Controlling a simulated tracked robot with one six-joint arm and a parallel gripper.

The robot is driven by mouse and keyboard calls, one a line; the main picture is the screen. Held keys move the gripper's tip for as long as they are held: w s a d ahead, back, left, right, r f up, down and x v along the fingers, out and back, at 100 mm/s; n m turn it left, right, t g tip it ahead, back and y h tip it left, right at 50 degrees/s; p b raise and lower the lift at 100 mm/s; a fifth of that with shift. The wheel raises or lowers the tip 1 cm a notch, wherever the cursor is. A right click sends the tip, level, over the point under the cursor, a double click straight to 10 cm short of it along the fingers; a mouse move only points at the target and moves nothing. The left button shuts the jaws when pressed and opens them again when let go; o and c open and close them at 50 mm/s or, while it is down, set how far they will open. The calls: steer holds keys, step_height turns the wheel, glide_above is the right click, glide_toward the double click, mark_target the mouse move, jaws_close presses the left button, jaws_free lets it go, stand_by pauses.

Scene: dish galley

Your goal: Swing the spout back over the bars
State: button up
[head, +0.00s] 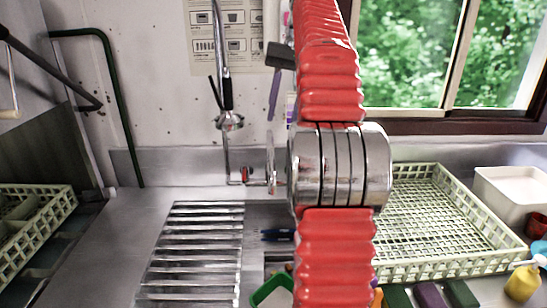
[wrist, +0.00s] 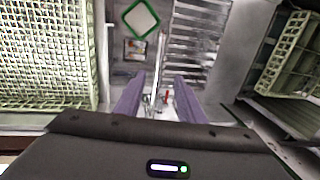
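The chrome spout (head: 271,163) stands at the back wall beside a red-marked tap (head: 245,174). In the wrist view the spout (wrist: 158,80) runs toward the sink side, left of the bars. The metal bars (head: 195,250) lie to the left in the head view; they also show in the wrist view (wrist: 198,35). My gripper (wrist: 158,92) points down with its two purple fingers apart, and the spout shows in the gap between them. In the head view one finger shows above the spout; my red arm hides the rest. I cannot tell whether a finger touches the spout.
A tall chrome pipe with a black grip (head: 227,92) rises left of the spout. A pale green rack (head: 440,190) stands right, and another rack (head: 40,225) far left. A green-rimmed container (head: 268,287) sits in the sink. A white tub (head: 510,190) stands far right.

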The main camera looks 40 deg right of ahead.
mark_target(272, 162)
steer(key=shift+w+a+f, duration=0.25)
steer(key=shift+a+f, duration=0.05)
steer(key=shift+f, duration=1.8)
steer(key=shift+w+a+f, duration=0.3)
steer(key=shift+a+f, duration=0.05)
steer(key=shift+f, duration=1.75)
steer(key=shift+w+a+f, duration=0.25)
steer(key=shift+a+f, duration=0.05)
steer(key=shift+f, duration=1.8)
steer(key=shift+c, duration=0.2)
jaws_close()
